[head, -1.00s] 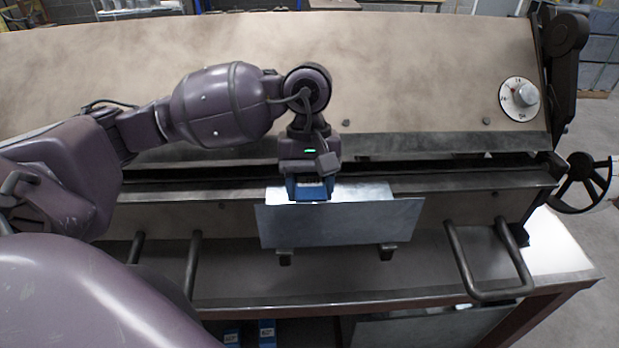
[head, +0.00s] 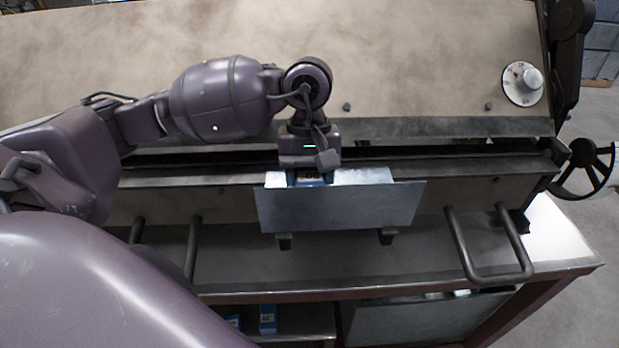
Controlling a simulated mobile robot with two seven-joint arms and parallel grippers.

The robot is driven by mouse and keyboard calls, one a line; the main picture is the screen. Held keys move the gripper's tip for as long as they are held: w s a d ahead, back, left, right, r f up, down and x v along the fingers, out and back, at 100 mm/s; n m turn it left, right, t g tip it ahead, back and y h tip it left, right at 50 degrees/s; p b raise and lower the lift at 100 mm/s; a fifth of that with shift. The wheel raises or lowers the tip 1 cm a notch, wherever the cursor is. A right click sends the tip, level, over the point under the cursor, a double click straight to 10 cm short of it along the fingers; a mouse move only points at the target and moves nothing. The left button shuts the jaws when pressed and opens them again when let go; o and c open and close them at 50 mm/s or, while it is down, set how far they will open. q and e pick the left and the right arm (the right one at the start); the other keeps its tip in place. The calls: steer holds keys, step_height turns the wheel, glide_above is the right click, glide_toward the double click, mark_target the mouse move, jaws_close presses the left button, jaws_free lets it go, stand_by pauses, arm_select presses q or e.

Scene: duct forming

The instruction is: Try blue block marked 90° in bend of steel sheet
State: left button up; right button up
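My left gripper (head: 309,170) points down over the bent steel sheet. It is shut on the blue block (head: 312,181), of which only a narrow strip with dark marking shows; I cannot read the marking clearly. The steel sheet (head: 335,208) is on the bending machine, with its front flange facing me and a lighter strip behind the flange's top edge. The block's lower part is hidden behind that edge, so I cannot tell whether it touches the bend's faces. My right gripper is not in view.
The large bending machine (head: 400,65) fills the back, with a dial (head: 522,83) and a handwheel (head: 585,168) at right. Bar handles (head: 462,250) stick out in front. More blue blocks (head: 267,319) stand on the shelf below, left of another metal sheet (head: 430,320).

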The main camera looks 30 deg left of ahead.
arm_select(q)
steer(key=shift+s+d, duration=0.7)
steer(key=shift+s, duration=0.2)
stand_by(0.5)
steer(key=shift+f+b, duration=0.2)
steer(key=shift+b, duration=0.2)
stand_by(0.5)
steer(key=shift+s+d+b, duration=0.15)
steer(key=shift+s+b, duration=0.05)
steer(key=shift+b, duration=0.2)
stand_by(1.1)
stand_by(0.7)
steer(key=shift+w+a+p+v, duration=0.1)
steer(key=shift+w+p+v, duration=0.05)
steer(key=shift+v, duration=0.75)
steer(key=shift+w+a+p+v, duration=0.1)
steer(key=shift+w+p+v, duration=0.1)
steer(key=shift+v, duration=0.75)
steer(key=shift+w+a+p+v, duration=0.1)
steer(key=shift+p+v, duration=0.05)
steer(key=shift+v, duration=0.75)
steer(key=shift+f, duration=0.15)
